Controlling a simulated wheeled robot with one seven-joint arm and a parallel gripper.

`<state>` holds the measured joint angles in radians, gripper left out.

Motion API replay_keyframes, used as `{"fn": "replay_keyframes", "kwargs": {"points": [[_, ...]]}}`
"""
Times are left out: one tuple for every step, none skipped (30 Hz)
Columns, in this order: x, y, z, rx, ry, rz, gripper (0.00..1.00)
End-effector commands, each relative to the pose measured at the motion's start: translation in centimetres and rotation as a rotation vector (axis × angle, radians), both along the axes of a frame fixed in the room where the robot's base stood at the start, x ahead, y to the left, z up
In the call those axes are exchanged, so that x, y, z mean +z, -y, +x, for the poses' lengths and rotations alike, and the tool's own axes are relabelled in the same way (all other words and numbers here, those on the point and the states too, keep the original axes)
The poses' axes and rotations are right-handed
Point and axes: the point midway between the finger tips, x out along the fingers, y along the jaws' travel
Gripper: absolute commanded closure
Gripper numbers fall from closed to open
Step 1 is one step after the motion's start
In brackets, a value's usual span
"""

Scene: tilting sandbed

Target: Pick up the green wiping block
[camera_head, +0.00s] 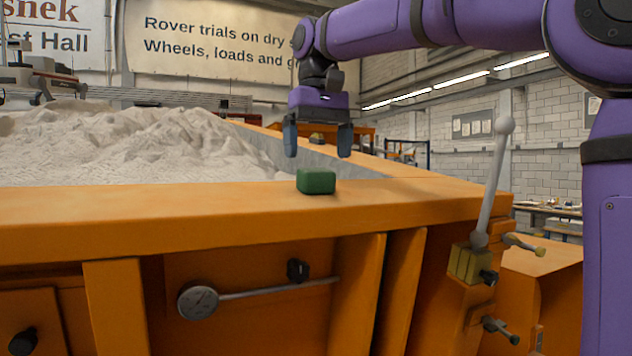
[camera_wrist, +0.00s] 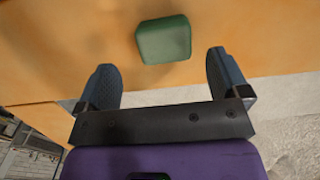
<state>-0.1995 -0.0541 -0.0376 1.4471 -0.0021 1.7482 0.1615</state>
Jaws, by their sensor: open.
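The green wiping block (camera_head: 316,181) lies on the orange front rim of the sandbed (camera_head: 120,205). In the wrist view the block (camera_wrist: 163,40) shows on the orange surface, just beyond the fingertips and roughly between their lines. My gripper (camera_head: 318,150) is open and empty, pointing down. In the head view its fingers are above the block, with a gap below the tips. In the wrist view my gripper (camera_wrist: 162,70) has its two blue-grey fingers spread wider than the block. The block is fully visible in both views.
Pale sand (camera_head: 130,145) fills the bed behind the rim. A grey lever with a ball top (camera_head: 492,180) stands at the rim's right corner. A round dial (camera_head: 198,301) with a rod sits on the front panel. The rim beside the block is clear.

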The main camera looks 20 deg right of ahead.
Motion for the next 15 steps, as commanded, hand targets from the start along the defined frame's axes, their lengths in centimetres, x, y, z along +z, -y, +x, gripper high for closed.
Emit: {"fn": "replay_keyframes", "kwargs": {"points": [[-0.4, -0.1, 0.0, 0.001, -0.002, 0.000, 0.06], [-0.8, -0.1, 0.0, 0.001, -0.003, -0.001, 0.06], [-1.3, -0.2, 0.0, 0.001, -0.002, 0.000, 0.06], [-1.8, -0.3, 0.0, 0.001, -0.003, -0.001, 0.06], [-2.2, -0.4, 0.0, 0.001, -0.004, -0.001, 0.06], [-2.8, -0.5, 0.0, 0.001, -0.003, 0.000, 0.06], [-3.2, -0.5, 0.0, 0.001, -0.004, -0.001, 0.06], [-3.6, -0.5, 0.0, 0.000, -0.003, 0.000, 0.06], [-4.0, -0.5, 0.0, 0.000, -0.002, 0.000, 0.06], [-4.3, -0.5, 0.0, 0.000, -0.002, 0.000, 0.06], [-4.5, -0.5, 0.0, 0.000, -0.002, 0.000, 0.06], [-4.8, -0.5, 0.0, 0.000, -0.001, 0.000, 0.06], [-4.9, -0.5, 0.0, 0.000, 0.000, 0.000, 0.06], [-5.0, -0.5, 0.0, 0.000, 0.000, 0.000, 0.06], [-5.0, -0.5, 0.0, 0.000, 0.000, 0.000, 0.06]]}}
